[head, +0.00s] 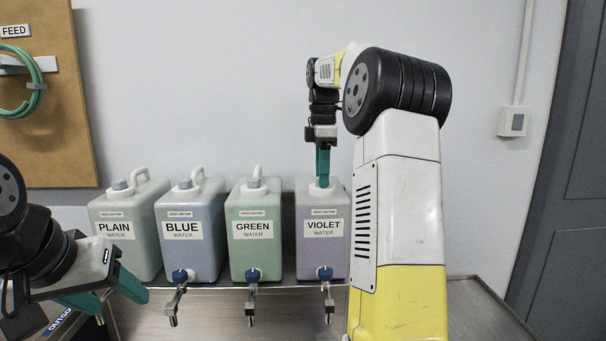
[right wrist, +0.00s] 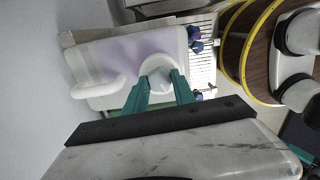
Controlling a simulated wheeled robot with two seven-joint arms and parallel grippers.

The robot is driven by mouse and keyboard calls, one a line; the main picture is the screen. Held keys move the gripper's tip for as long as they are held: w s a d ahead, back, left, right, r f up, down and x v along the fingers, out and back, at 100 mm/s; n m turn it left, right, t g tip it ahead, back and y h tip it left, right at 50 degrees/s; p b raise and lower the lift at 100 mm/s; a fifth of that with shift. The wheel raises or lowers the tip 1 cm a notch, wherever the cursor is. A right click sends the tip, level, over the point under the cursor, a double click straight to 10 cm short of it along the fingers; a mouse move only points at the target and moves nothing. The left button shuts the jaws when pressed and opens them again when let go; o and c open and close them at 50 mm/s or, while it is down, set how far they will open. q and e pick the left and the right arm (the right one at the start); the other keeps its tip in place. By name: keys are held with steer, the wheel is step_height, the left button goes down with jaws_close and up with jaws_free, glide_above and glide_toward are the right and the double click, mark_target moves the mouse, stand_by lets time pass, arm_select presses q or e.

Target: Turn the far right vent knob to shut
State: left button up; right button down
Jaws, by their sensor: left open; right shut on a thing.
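The violet water jug (head: 322,250) is the far right one of a row and has a tap (head: 327,290) low on its front. My right gripper (head: 322,182) points straight down onto its top. In the right wrist view, its teal fingers are shut on the far right vent knob (right wrist: 160,82), a pale knob on a round white neck. The fingers hide most of the knob in the head view, and I cannot tell how far it is turned. My left gripper (head: 108,292) is open and empty at the lower left, away from the jugs.
The plain (head: 112,250), blue (head: 188,255) and green (head: 255,258) water jugs stand to the left, each with a cap on top. My right arm covers the area right of the violet jug. A barrel-like brown thing (right wrist: 235,60) shows in the right wrist view.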

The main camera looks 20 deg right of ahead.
steer(key=shift+m, duration=0.4)
steer(key=m, duration=0.4)
steer(key=shift+m, duration=0.4)
steer(key=m, duration=0.5)
steer(key=shift+m, duration=0.3)
steer(key=m, duration=1.1)
steer(key=shift+w+a, duration=0.1)
steer(key=shift+m, duration=0.3)
steer(key=c, duration=1)
jaws_free()
steer(key=shift+c, duration=0.2)
steer(key=shift+r, duration=0.15)
